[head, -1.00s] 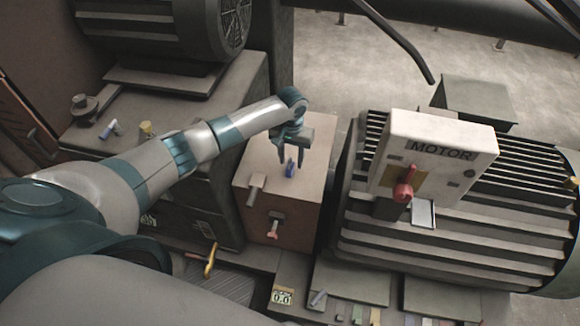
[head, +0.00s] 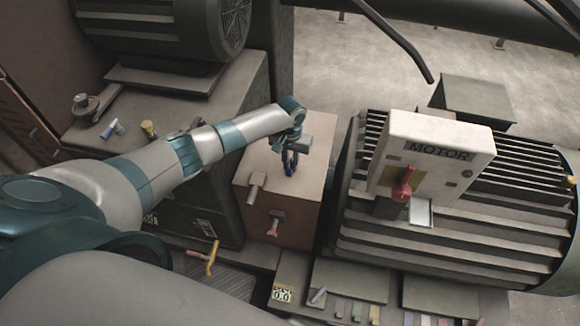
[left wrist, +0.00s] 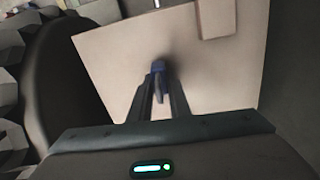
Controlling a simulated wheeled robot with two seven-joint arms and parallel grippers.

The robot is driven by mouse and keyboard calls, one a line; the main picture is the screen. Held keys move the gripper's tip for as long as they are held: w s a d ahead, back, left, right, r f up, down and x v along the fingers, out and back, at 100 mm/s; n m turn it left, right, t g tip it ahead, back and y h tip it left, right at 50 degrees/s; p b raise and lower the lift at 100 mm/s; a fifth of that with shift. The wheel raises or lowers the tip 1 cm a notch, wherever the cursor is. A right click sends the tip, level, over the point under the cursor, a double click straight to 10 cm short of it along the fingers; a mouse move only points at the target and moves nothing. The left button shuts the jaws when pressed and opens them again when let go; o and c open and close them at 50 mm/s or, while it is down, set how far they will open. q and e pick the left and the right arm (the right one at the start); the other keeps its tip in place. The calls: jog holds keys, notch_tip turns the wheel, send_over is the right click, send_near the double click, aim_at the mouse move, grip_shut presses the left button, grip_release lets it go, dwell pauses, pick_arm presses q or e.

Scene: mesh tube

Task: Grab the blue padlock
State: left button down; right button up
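The blue padlock (head: 289,168) is on top of the brown box, small and partly hidden by my fingers. In the left wrist view the padlock (left wrist: 158,68) shows between the two fingertips. My left gripper (head: 290,160) points down at it from above. Its fingers are close together on either side of the padlock, with no clear gap in the left wrist view (left wrist: 159,80), so it looks shut on it. The padlock is still low at the box top. My right gripper is not in view.
The motor unit (head: 430,160) with a red switch stands to the right. A dark cabinet (head: 205,185) stands left, under my arm.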

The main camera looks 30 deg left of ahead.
pick_arm(q)
jog(key=shift+r, duration=0.15)
jog(key=shift+r, duration=0.5)
jog(key=r+b, duration=0.1)
jog(key=d+r, duration=0.1)
jog(key=r, duration=0.1)
jog(key=shift+w+b, duration=0.15)
jog(key=shift+b, duration=0.2)
jog(key=w+d+r+b, duration=0.2)
jog(key=d+r, duration=0.4)
jog(key=d, duration=0.4)
jog(key=shift+d+r+b, duration=0.25)
jog(key=shift+r+b, duration=0.15)
jog(key=shift+b, duration=0.2)
